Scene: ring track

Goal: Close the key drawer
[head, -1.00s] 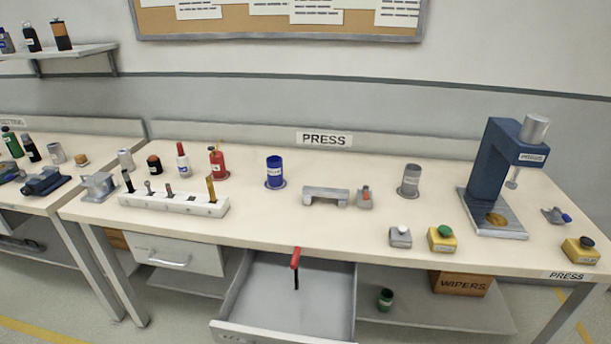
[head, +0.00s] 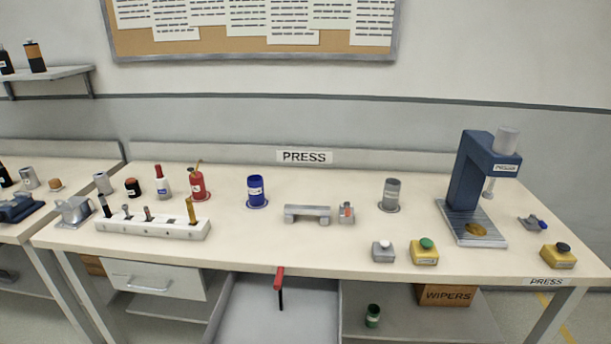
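The key drawer (head: 265,318) is pulled out below the press bench, and I see into its grey inside. Its front panel and handle lie below the lower edge of the head view. A red-handled key with a dark shaft (head: 280,282) shows upright over the drawer, close to the bench's front edge; I cannot tell whether it touches the drawer. A second drawer (head: 153,282) with a bar handle, to the left, is shut. Neither of my grippers is in view.
The press bench (head: 330,238) carries a blue press (head: 471,185), a white tool rack (head: 152,227), cans, bottles and button boxes. A wipers box (head: 446,295) and a green cup (head: 373,316) sit on the shelf below. Another bench stands at the left.

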